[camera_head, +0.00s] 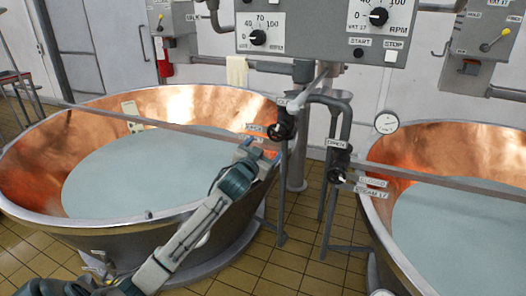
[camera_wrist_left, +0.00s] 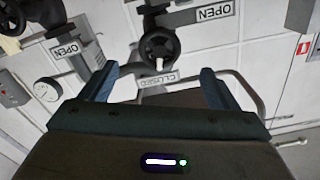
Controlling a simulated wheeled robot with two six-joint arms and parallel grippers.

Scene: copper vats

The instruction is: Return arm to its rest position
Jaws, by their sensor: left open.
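My left arm reaches in from the bottom left of the head view. Its gripper (camera_head: 262,150) is over the near right rim of the left copper vat (camera_head: 45,178), just below a black valve handwheel (camera_head: 283,126). In the left wrist view the gripper (camera_wrist_left: 158,84) is open, with its two blue fingers wide apart and nothing between them. A black handwheel (camera_wrist_left: 160,44) with OPEN and CLOSED labels shows beyond the fingertips. My right gripper does not show in either view.
A second black handwheel (camera_head: 338,163) is on the pipe near the right copper vat (camera_head: 440,140). A control panel (camera_head: 320,38) with dials hangs at the back. Metal bars cross both vats. Tiled floor (camera_head: 290,262) is open between them.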

